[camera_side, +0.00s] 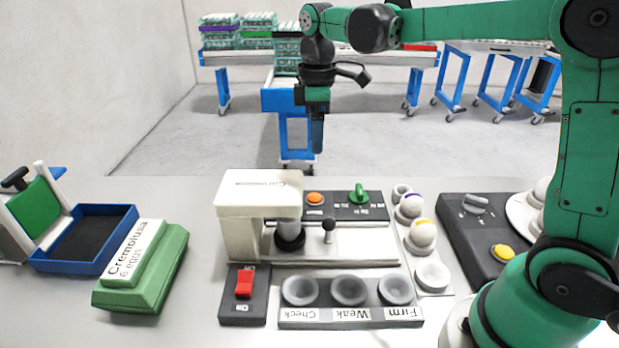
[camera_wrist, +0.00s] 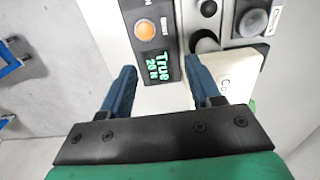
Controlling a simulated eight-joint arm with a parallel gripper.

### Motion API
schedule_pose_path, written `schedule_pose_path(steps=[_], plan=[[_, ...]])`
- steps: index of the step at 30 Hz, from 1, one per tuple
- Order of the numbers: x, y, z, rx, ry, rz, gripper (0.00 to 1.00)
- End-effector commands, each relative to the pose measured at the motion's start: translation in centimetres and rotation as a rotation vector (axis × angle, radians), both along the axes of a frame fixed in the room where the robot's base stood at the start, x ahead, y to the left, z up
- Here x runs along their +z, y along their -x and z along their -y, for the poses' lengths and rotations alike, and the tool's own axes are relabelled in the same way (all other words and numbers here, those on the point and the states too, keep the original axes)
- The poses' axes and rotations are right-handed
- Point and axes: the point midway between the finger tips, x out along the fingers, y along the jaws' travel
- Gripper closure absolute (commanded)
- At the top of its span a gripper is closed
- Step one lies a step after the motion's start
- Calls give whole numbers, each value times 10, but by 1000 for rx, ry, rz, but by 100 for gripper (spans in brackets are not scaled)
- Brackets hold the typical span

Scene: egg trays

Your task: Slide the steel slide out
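The cream press machine (camera_side: 260,185) stands mid-table, with a dark round foot (camera_side: 289,238) under its head. Beside the foot, a pale metal plate (camera_side: 365,245) carries a small dark knob on a stem (camera_side: 328,226); this looks like the steel slide. My gripper (camera_side: 317,148) hangs above and behind the machine, fingers pointing down, clear of the knob. In the wrist view my gripper (camera_wrist: 160,66) has its two blue fingers wide apart with nothing held between them. The orange button (camera_wrist: 145,29) and a lit display (camera_wrist: 157,68) reading "True 20 N" show beyond the fingers.
A cup row labelled Check, Weak, Firm (camera_side: 350,312) and a red switch (camera_side: 244,283) sit in front. Eggs in cups (camera_side: 421,235) stand right; a green carton (camera_side: 140,270) lies left.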

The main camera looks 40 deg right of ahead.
Motion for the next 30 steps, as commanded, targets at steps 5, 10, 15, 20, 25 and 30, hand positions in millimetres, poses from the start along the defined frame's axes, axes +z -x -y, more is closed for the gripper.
schedule_pose_path(steps=[5, 10, 15, 20, 25, 30], plan=[[-22, 47, -30, 5, 0, 0, 41], [-35, 68, -39, 1, 0, 0, 41], [-46, 68, -39, 0, 0, 0, 41], [-66, 68, -39, 0, 0, 0, 41], [-88, 68, -39, 0, 0, 0, 41], [-110, 68, -39, 0, -1, 1, 41]])
